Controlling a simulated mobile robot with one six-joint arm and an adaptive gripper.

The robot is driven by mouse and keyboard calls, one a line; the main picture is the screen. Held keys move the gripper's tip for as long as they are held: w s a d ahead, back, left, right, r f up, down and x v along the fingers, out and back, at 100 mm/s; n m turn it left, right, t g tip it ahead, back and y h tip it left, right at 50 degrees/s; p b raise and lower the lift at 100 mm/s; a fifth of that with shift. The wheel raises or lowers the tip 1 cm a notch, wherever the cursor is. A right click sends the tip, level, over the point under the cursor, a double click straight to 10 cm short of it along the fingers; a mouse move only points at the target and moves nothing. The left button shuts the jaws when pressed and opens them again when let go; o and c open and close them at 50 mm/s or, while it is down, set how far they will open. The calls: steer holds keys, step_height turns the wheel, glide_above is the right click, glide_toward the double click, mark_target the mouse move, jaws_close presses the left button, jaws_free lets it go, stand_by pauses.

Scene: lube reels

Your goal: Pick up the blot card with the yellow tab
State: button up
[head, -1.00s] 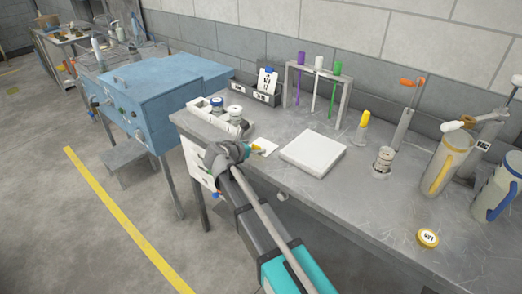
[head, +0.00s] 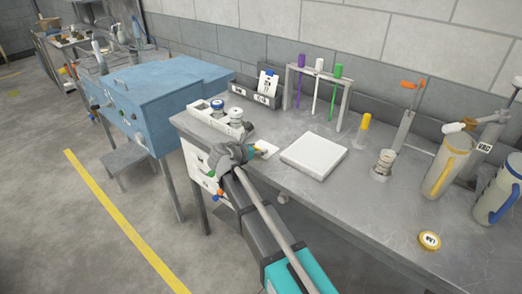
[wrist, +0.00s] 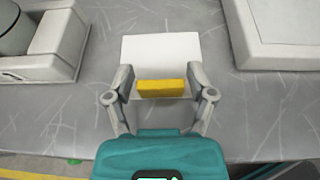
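The blot card (wrist: 160,52) is a white card with a raised yellow tab (wrist: 161,88) along its near edge. It lies on the grey bench, and in the head view the card (head: 267,147) shows small, just beyond my gripper. My gripper (wrist: 161,84) is open, with one finger on each side of the yellow tab. Only narrow gaps show between the fingers and the tab; firm contact cannot be made out. In the head view my gripper (head: 257,151) is low over the bench's front edge, and its fingers are hard to make out.
A white square pad (head: 314,155) lies right of the card. A white tray (head: 216,116) with jars stands left of it. Behind are a dark card holder (head: 256,94) and a rack (head: 318,74) with coloured droppers. Jugs (head: 447,166) stand at right. Bare bench lies in front of the pad.

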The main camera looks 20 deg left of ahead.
steer(key=c, duration=0.3)
steer(key=shift+r, duration=0.15)
step_height(320, 180, up, 2)
steer(key=p, duration=0.2)
steer(key=shift+r+p, duration=0.15)
steer(key=shift+p, duration=0.15)
steer(key=s+a+r+p, duration=0.2)
steer(key=s+r+p, duration=0.8)
steer(key=s, duration=0.4)
steer(key=shift+a+r, duration=0.2)
steer(key=shift+w, duration=0.1)
